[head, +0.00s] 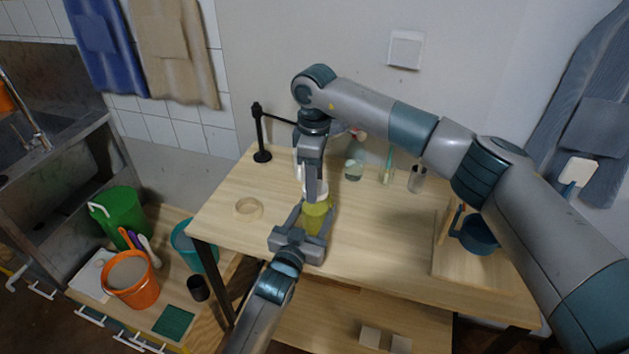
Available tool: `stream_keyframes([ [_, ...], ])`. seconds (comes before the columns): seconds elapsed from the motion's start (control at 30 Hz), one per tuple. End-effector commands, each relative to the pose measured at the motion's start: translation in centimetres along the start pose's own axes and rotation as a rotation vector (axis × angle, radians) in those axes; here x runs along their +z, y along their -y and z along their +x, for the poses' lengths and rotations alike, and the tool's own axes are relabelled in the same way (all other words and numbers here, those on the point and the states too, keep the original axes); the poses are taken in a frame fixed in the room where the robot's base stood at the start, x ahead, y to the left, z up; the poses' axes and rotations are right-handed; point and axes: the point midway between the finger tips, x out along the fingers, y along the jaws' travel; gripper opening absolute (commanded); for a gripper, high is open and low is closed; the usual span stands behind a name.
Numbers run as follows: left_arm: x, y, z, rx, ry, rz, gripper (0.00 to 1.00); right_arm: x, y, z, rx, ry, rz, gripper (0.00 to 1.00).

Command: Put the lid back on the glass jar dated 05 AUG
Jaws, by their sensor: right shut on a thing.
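A yellow-green jar (315,218) stands near the front left part of the wooden table. No date can be read on it. My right gripper (314,192) comes down from above and is shut on a white piece (323,188), which looks like a lid, at the top of the jar. Whether this piece touches the jar's rim is hidden by the fingers. My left gripper (314,217) reaches in from the front, with its fingers on either side of the jar. I cannot tell whether they press on it.
A tan ring (248,208) lies left of the jar. A black stand (261,140) is behind it. A clear bottle (354,167), a greenish bottle (387,172) and a small cup (417,180) stand at the back. A dark teal pot (480,236) is at right. The table's middle front is bare.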

Motion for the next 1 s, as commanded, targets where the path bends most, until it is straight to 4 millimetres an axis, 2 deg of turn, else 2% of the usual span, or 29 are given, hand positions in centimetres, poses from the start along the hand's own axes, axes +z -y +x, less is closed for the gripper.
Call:
stream_keyframes([
  [0.17,0.18,-0.01,-0.06,0.000,0.003,0.001,0.00,0.03,-0.16,-0.10,0.004,-0.001,0.141,0.26],
  [0.47,0.18,-0.01,-0.06,0.000,0.003,0.001,0.00,0.04,-0.17,-0.11,0.004,-0.001,0.155,0.26],
  [0.5,0.18,-0.01,-0.06,0.000,0.003,0.001,0.00,0.05,-0.17,-0.11,0.004,-0.001,0.155,0.53],
  [0.57,0.18,0.00,-0.06,0.000,0.003,0.000,0.00,0.04,-0.15,-0.10,0.003,-0.001,0.154,0.65],
  [0.87,0.19,0.00,-0.05,0.000,0.004,0.000,0.00,0.02,-0.08,-0.09,0.001,0.000,0.152,0.65],
  [1.0,0.18,0.00,-0.05,0.000,0.004,0.000,0.00,0.01,-0.09,-0.85,0.002,0.000,0.152,0.65],
])
